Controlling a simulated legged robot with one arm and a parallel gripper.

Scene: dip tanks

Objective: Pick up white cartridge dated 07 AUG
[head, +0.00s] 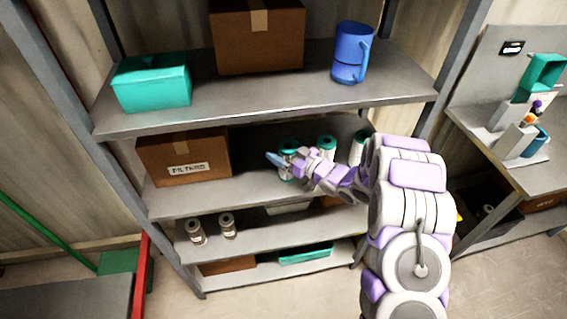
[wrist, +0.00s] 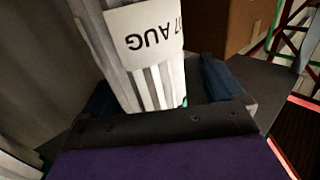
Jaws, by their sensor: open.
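A white pleated cartridge (wrist: 152,84) fills the middle of the wrist view. Its label is upside down and shows "7 AUG"; the digit before the 7 is cut off at the curve. My gripper (wrist: 160,98) is open, with one dark blue finger on each side of the cartridge; I cannot tell whether they touch it. In the head view my gripper (head: 273,158) is at the nearest white cartridge with a teal cap (head: 287,174), on the middle shelf, partly hidden by my arm. Two more teal-capped cartridges, one in the middle (head: 326,148) and one at right (head: 357,150), stand behind.
A cardboard box labelled FILTERS (head: 205,155) stands left on the same shelf (head: 240,192). The upper shelf (head: 220,106) passes above, holding a teal bin (head: 152,84) and a blue mug (head: 351,52). Two small jars (head: 196,233) stand on the shelf below.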

